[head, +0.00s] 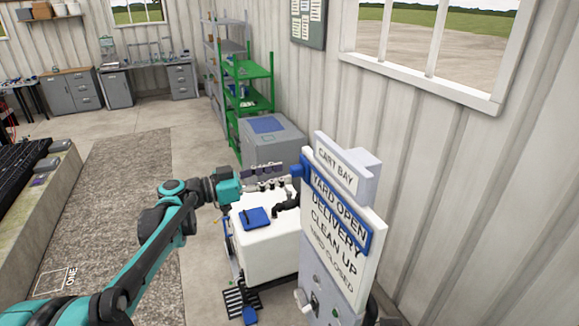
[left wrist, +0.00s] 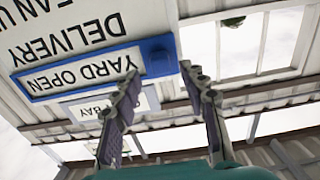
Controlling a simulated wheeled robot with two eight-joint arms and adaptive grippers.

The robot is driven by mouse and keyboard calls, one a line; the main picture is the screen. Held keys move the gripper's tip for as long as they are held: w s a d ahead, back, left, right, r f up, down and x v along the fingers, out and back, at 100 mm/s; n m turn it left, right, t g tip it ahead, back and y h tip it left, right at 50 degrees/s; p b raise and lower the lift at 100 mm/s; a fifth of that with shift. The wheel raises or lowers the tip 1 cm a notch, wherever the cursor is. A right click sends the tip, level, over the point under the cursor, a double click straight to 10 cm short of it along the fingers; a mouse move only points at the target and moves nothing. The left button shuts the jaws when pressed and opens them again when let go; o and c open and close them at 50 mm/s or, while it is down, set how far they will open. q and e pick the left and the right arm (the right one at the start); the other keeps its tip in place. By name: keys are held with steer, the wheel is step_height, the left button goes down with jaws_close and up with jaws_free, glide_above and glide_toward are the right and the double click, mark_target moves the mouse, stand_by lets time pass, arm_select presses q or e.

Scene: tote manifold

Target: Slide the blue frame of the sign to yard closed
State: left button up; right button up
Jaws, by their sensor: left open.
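The blue frame (head: 368,240) surrounds the top row, YARD OPEN, and also shows upside down in the left wrist view (left wrist: 30,88). My left gripper (head: 285,176) is open beside the knob. In the left wrist view the knob (left wrist: 158,58) appears between the fingertips; contact cannot be told. My right gripper is not in view.
A CART BAY plate (head: 338,168) tops the sign. A grey box (head: 272,140) and green shelf (head: 246,75) stand behind. Open floor lies to the left.

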mark_target(291, 171)
arm_select(q)
steer(key=shift+p+x, duration=0.3)
steer(key=shift+x, duration=1.6)
steer(key=shift+w, duration=0.1)
jaws_close()
step_height(291, 171, down, 18)
steer(key=b, duration=1.2)
steer(key=shift+r+b, duration=0.15)
steer(key=shift+b, duration=0.25)
jaws_free()
